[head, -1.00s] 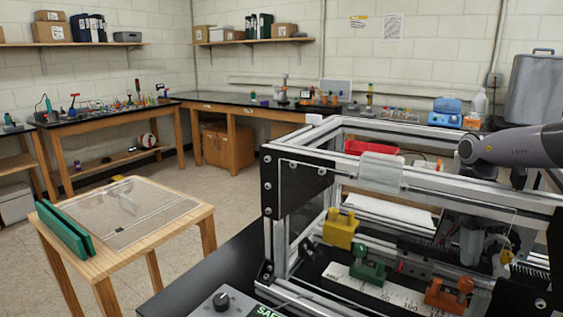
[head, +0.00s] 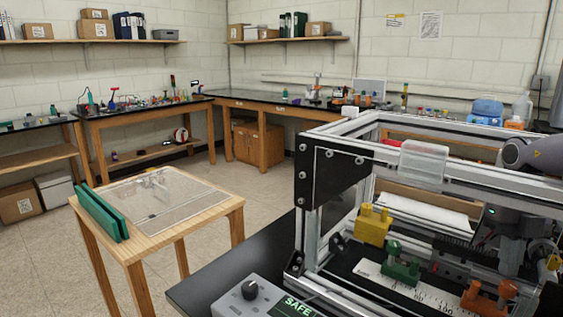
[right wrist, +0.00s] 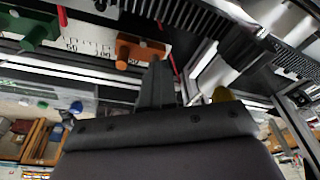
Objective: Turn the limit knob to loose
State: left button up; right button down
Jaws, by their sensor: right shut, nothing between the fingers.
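A grey control box (head: 229,306) with a black knob (head: 249,290) and a lit panel (head: 299,306) reading "SAFE" stands at the bottom of the head view. Inside the metal frame, a green stop (head: 402,268) and an orange stop (head: 482,300) with upright knobs sit along a white scale (head: 433,297). Which knob is the limit knob, I cannot tell. My right gripper (right wrist: 158,68) is shut and empty in the right wrist view. The orange stop (right wrist: 138,50) and green stop (right wrist: 33,30) show beyond it, apart from the fingers. My left gripper is not in view.
The aluminium frame (head: 400,192) surrounds the stops, with a clear box (head: 424,161) on its top rail. A yellow block (head: 374,225) stands inside. A wooden table (head: 190,235) with green rails (head: 97,212) is at the left, and open floor lies beyond it.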

jog(key=shift+s+a+f, duration=0.15)
jog(key=shift+a+f, duration=0.2)
jog(key=shift+f, duration=0.2)
jog(key=shift+a+b, duration=0.55)
jog(key=shift+a, duration=0.2)
jog(key=p+v, duration=0.4)
jog(key=v, duration=0.2)
jog(key=shift+r, duration=0.3)
dwell(0.5)
